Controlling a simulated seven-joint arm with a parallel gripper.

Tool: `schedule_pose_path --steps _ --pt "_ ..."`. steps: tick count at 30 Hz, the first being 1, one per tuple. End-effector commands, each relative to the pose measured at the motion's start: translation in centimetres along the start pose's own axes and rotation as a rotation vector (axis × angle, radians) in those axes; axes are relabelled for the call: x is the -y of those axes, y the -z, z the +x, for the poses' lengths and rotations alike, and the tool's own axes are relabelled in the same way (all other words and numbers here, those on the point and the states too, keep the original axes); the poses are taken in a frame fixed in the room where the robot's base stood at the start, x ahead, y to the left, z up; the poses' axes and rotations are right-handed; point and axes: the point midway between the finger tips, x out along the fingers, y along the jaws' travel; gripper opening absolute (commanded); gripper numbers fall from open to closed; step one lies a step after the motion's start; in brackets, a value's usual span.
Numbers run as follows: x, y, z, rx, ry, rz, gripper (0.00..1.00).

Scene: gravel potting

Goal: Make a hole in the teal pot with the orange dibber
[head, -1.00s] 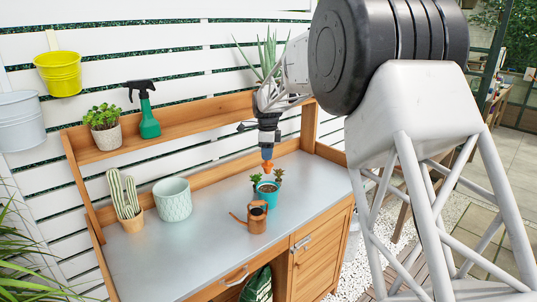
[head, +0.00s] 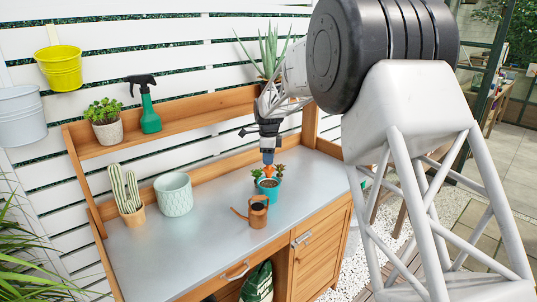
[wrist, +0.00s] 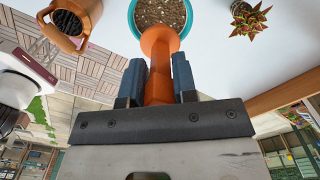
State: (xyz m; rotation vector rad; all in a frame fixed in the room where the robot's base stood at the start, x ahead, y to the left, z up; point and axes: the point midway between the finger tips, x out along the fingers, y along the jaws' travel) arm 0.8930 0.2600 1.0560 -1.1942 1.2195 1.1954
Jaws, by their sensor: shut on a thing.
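The teal pot (head: 267,191) stands on the grey bench top, right of its middle. In the wrist view, its rim (wrist: 190,25) is at the top, and brown grainy fill shows inside. My gripper (head: 268,160) is above the pot, pointing down, with its blue fingers shut on the orange dibber (head: 268,172). In the wrist view, the dibber (wrist: 158,80) sits between the two fingers (wrist: 158,78), and its wide orange end overlaps the near rim of the pot. The dibber's tip is hidden, so I cannot tell whether it touches the fill.
A copper watering can (head: 258,214) stands close in front of the pot. A small succulent (head: 279,170) is just behind it. A white-green pot (head: 174,196) and a potted cactus (head: 130,196) stand to the left. A wooden shelf (head: 175,118) runs behind. The bench's front left is clear.

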Motion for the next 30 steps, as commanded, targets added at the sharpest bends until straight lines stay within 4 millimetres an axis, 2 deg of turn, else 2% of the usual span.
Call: schedule_pose_path --steps 15,30 --pt "0.0 0.0 2.3 0.0 0.0 0.0 0.0" --pt "0.0 0.0 2.5 0.0 0.001 0.0 0.0"
